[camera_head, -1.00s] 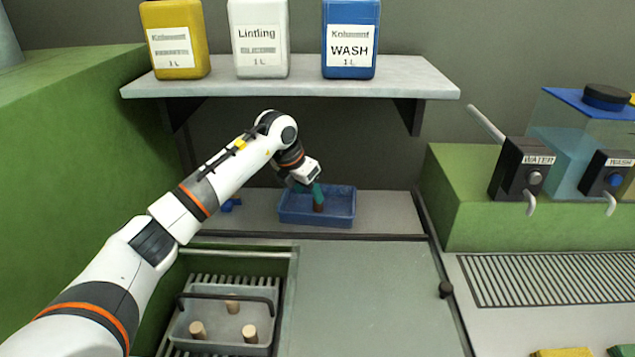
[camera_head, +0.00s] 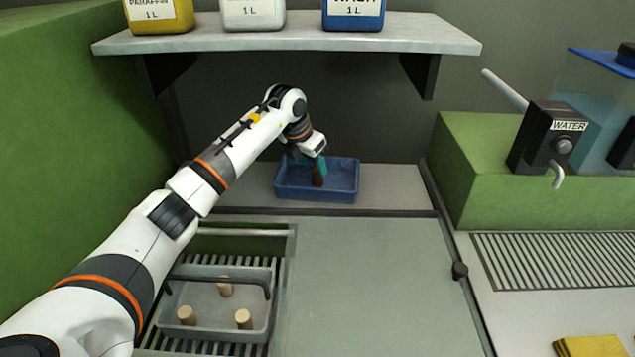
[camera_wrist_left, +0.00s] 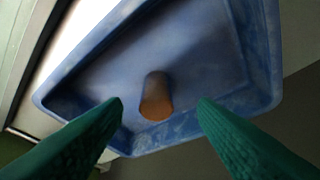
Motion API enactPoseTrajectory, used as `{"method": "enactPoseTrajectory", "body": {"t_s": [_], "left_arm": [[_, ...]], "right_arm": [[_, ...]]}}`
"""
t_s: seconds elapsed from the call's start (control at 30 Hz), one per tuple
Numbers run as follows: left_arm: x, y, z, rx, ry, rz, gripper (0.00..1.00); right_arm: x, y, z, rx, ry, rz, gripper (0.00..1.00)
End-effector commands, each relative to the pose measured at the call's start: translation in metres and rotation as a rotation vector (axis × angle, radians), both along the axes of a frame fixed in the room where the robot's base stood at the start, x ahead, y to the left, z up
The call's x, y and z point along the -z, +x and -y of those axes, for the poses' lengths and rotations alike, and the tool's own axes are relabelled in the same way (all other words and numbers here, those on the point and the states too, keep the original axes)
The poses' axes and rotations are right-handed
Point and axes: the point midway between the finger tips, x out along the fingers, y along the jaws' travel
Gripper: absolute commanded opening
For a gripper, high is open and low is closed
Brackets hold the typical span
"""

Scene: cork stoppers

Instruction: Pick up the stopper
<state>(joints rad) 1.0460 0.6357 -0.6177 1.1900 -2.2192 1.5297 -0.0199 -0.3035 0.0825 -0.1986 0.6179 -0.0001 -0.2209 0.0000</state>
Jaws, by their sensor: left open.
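A brown stopper (camera_head: 317,176) stands in the blue tray (camera_head: 290,192) at the back of the counter. It also shows in the left wrist view (camera_wrist_left: 155,96), with its orange-brown end facing the camera. My left gripper (camera_head: 316,168) is at the tray, right by the stopper. In the left wrist view its green fingers (camera_wrist_left: 160,103) are open, one on each side of the stopper, with gaps between. In the head view the fingers partly cover the stopper's upper part. My right gripper is not in view.
A grey basket (camera_head: 262,322) with a dark handle holds three pale stoppers at the front left. A shelf (camera_head: 300,36) with bottles hangs above the tray. A water tap (camera_head: 540,140) stands on the right. The grey panel (camera_head: 370,285) in the middle is clear.

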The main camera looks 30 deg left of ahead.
Motion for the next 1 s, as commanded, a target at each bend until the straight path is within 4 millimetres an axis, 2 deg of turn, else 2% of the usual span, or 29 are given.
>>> {"method": "enactPoseTrajectory", "body": {"t_s": [0.1,0.3,0.63,0.9,1.0], "left_arm": [[0.022,0.006,0.005,0.002,-0.003,-0.002,0.53],[0.042,0.015,0.007,0.000,-0.002,-0.002,0.53],[0.042,0.018,0.008,0.001,-0.001,0.000,0.53],[0.043,0.017,0.007,0.000,-0.001,-0.001,0.09],[0.043,0.017,0.007,0.000,-0.001,-0.001,0.06]], "right_arm": [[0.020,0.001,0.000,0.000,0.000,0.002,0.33],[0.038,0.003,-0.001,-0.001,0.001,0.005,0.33],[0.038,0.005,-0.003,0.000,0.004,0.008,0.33],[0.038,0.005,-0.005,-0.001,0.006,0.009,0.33],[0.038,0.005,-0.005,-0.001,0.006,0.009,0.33]]}}
